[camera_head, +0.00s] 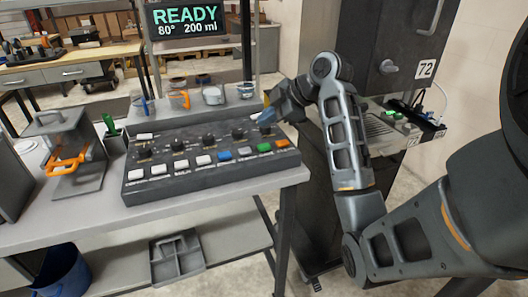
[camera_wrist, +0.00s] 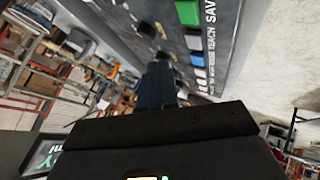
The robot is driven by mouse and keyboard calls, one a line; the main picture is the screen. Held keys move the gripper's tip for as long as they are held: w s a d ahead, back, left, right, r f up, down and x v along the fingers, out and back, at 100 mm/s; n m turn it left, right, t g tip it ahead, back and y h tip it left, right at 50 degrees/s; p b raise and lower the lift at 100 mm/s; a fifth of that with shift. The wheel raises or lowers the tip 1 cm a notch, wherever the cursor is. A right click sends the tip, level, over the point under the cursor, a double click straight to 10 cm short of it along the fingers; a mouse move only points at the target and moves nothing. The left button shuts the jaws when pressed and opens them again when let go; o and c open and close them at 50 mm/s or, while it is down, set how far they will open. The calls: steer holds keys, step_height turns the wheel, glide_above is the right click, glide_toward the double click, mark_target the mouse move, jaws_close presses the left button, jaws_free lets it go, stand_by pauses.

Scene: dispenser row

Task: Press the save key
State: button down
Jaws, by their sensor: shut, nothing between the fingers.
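The dark control panel (camera_head: 205,172) lies on the bench with a front row of coloured keys. The green key (camera_head: 264,147) is between a grey key and the orange key at the right end. In the wrist view the green key (camera_wrist: 188,12) is at the top, beside lettering that starts "SAV" and is cut off by the frame edge. My gripper (camera_head: 268,117) is shut and empty over the panel's back right corner, behind the green key. Its fingers (camera_wrist: 157,85) point at the panel; I cannot tell whether they touch it.
Dark knobs (camera_head: 179,146) stand behind the keys. Small cups (camera_head: 212,95) line the bench behind the panel. A sign (camera_head: 185,19) reads "READY 80° 200 ml". A grey device with an orange handle (camera_head: 66,163) stands left. A dark cabinet (camera_head: 385,50) is at right.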

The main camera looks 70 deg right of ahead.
mark_target(267, 147)
steer(key=shift+f+b, duration=1.45)
steer(key=shift+f, duration=0.95)
steer(key=shift+f, duration=0.15)
steer(key=shift+f+b, duration=0.25)
steer(key=shift+b, duration=0.05)
steer(key=shift+f+b, duration=0.35)
steer(key=shift+f, duration=0.15)
stand_by(0.6)
steer(key=shift+r, duration=0.15)
steer(key=shift+r+p, duration=0.75)
steer(key=shift+r, duration=0.05)
steer(key=shift+r+p, duration=1.9)
steer(key=shift+r, duration=0.55)
